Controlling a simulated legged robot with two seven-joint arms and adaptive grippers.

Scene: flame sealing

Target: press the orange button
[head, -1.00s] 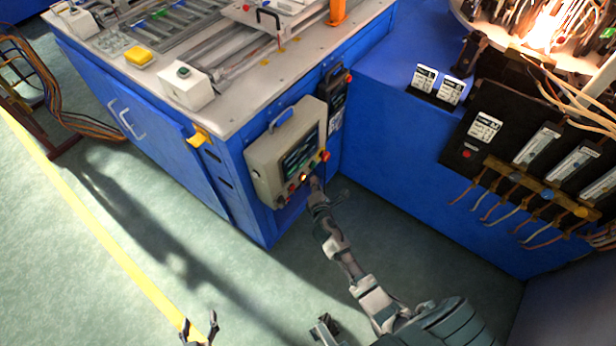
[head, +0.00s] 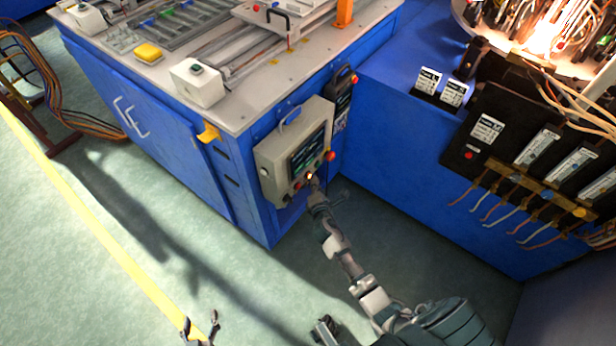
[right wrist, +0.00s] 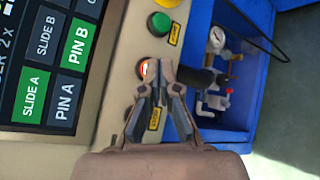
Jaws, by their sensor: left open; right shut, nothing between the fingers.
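The control panel (head: 272,160) is a beige box with a screen on the front of the blue cabinet. A small lit orange-red button (right wrist: 144,68) sits below the screen's edge among other buttons; it glows in the head view too (head: 310,176). My right gripper (right wrist: 161,72) is shut and empty, its tips right beside the lit button and partly covering it. I cannot tell whether they touch it. In the head view my right gripper (head: 315,188) reaches the panel's lower edge. My left gripper (head: 200,322) is open and empty, low over the floor.
A green button (right wrist: 160,24) lies close to the lit one, and a dark button or knob is partly hidden by my fingers. A blue bin (right wrist: 235,80) with a gauge and fittings is beside the panel. A red button (head: 330,156) is at the panel's corner.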

